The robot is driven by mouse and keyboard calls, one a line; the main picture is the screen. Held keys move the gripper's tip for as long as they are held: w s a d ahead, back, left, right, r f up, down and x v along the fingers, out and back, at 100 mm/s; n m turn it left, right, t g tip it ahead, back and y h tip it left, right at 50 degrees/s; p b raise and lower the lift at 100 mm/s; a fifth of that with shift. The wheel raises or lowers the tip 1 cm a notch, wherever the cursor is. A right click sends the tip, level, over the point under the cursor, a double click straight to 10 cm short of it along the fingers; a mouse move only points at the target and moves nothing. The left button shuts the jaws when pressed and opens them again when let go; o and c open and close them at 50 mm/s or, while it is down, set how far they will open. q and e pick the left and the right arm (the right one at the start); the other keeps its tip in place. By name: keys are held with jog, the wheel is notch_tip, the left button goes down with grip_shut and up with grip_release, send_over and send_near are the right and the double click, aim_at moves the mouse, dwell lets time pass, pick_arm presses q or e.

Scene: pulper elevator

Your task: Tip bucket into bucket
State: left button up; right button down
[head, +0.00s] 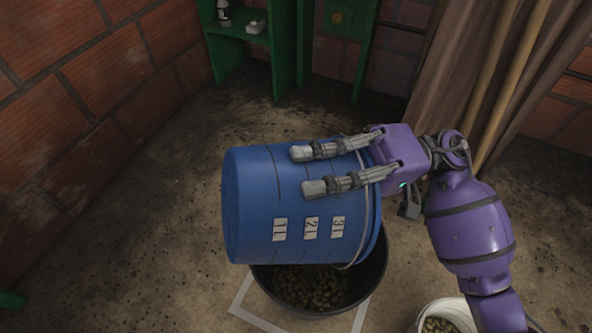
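A blue bucket (262,205) with white labels marked 1L, 2L and 3L lies tipped on its side in mid-view. Its closed base faces left and its rim faces right. It is over a black bucket (378,262) on the floor, which holds greenish-brown beans (310,287). The blue bucket hides the back of the black one. My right gripper (307,170) comes from the right over the blue bucket's rim. Its two fingers are apart along the bucket's side, with blue surface showing between them. Whether they press on it is unclear. My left gripper is out of view.
A white bucket (446,312) with similar beans stands at the bottom right. White lines (250,315) mark the floor around the black bucket. A green shelf (262,50) stands at the back, with brown cloth and poles (495,75) at right.

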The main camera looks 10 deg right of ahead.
aim_at(341, 169)
jog(key=shift+w+d+r+y, duration=0.1)
jog(key=shift+d+y, duration=0.9)
jog(key=shift+d, duration=0.9)
dwell(0.4)
